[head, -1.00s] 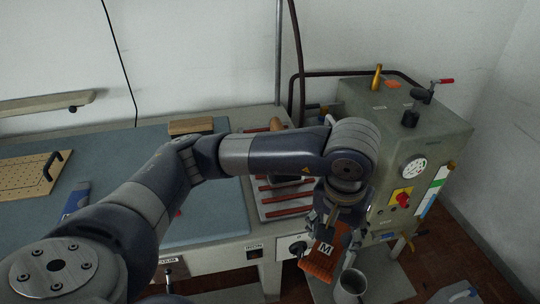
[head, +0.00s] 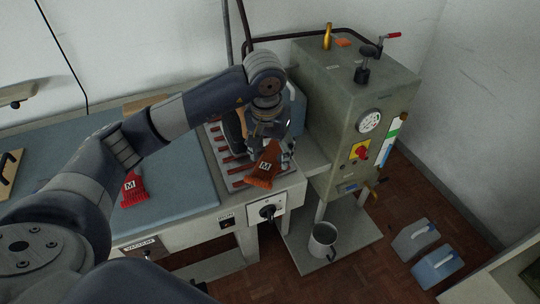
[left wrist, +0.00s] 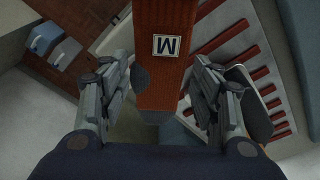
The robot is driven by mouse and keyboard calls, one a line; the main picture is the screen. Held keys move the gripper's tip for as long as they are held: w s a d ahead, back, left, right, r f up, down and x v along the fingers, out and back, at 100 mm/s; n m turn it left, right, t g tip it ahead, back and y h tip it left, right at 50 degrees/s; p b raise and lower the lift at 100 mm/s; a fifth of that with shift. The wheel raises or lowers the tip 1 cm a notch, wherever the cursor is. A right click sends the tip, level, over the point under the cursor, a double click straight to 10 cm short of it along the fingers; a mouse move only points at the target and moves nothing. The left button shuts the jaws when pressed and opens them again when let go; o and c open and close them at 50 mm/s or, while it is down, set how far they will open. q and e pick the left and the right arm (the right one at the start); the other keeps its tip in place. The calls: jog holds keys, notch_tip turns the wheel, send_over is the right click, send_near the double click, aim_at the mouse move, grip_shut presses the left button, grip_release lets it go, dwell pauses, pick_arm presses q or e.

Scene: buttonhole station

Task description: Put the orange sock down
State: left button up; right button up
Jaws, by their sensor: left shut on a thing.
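The orange sock (head: 264,167) with a white M label hangs from my left gripper (head: 268,143). In the head view it is over the front right part of a pale rest with red bars (head: 222,152). In the left wrist view the sock (left wrist: 162,80) runs between the two fingers of my left gripper (left wrist: 163,82), which are shut on it. Whether its lower end touches the rest I cannot tell. My right gripper is not in view.
A red sock (head: 132,190) with an M label lies on the blue-grey table top (head: 185,180). A green-grey machine (head: 345,110) with a gauge stands close on the right. A grey mug (head: 322,241) stands on the low shelf (head: 352,240) below.

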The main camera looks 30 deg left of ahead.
aim_at(270, 158)
pick_arm(q)
jog(key=shift+a+f, duration=0.1)
jog(key=shift+a, duration=0.1)
notch_tip(270, 158, down, 3)
jog(key=shift+f+p, duration=0.15)
jog(key=shift+p, duration=0.45)
jog(key=shift+f, duration=0.2)
jog(key=o, duration=0.9)
jog(key=shift+r, duration=0.1)
